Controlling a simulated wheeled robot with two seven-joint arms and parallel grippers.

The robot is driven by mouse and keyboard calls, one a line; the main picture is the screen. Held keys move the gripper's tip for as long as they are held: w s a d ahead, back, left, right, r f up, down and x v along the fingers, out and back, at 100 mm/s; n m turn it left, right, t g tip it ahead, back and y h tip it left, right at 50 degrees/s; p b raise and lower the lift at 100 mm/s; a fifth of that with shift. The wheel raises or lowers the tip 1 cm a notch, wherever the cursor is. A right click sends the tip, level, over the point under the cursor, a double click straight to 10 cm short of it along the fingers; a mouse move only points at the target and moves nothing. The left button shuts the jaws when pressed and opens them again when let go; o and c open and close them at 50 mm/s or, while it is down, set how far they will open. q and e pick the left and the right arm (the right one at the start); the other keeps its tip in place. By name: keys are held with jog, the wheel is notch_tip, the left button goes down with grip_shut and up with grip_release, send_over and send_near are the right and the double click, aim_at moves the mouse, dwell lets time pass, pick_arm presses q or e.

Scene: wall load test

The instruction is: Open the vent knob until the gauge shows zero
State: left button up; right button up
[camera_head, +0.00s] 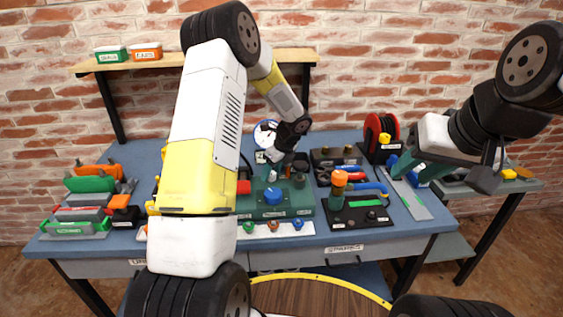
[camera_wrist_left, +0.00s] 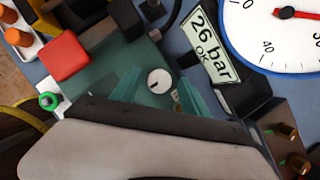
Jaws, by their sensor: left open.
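My left gripper (camera_head: 275,170) reaches down over a green block (camera_head: 285,200) on the bench. In the left wrist view its teal fingers (camera_wrist_left: 158,92) are apart, with a small round white knob (camera_wrist_left: 158,80) with a dark mark between them; this looks like the vent knob. I cannot tell whether the fingers touch it. The gauge (camera_wrist_left: 285,30) is a white dial with a blue rim, cut off by the frame; its red needle's reading cannot be told. In the head view the gauge (camera_head: 264,133) is partly behind my arm. My right gripper (camera_head: 420,168) is open, over the bench's right side.
A blue cap (camera_head: 273,195) sits on the green block. An orange-topped valve (camera_head: 338,180), a hose reel (camera_head: 381,130) and several tools crowd the bench.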

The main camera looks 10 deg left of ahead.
pick_arm(q)
grip_shut()
jog(key=shift+n, duration=0.3)
jog(key=n+g, duration=0.1)
jog(key=n, duration=0.2)
jog(key=shift+w+y, duration=0.15)
jog(key=shift+y, duration=0.25)
jog(key=n+g, duration=0.2)
jog(key=n, duration=0.3)
jog(key=shift+w, duration=0.1)
jog(key=n+g, duration=0.1)
jog(key=n, duration=0.1)
jog(key=n+h, duration=0.1)
jog(key=n, duration=0.1)
jog(key=shift+w+n+g, duration=0.1)
jog(key=shift+n+g, duration=0.2)
jog(key=shift+g, duration=0.1)
jog(key=shift+w+a+n+g+h, duration=0.1)
jog(key=shift+n+g+h, duration=0.2)
jog(key=shift+n, duration=0.75)
jog(key=shift+n+g+h, duration=0.3)
jog(key=shift+n, duration=0.75)
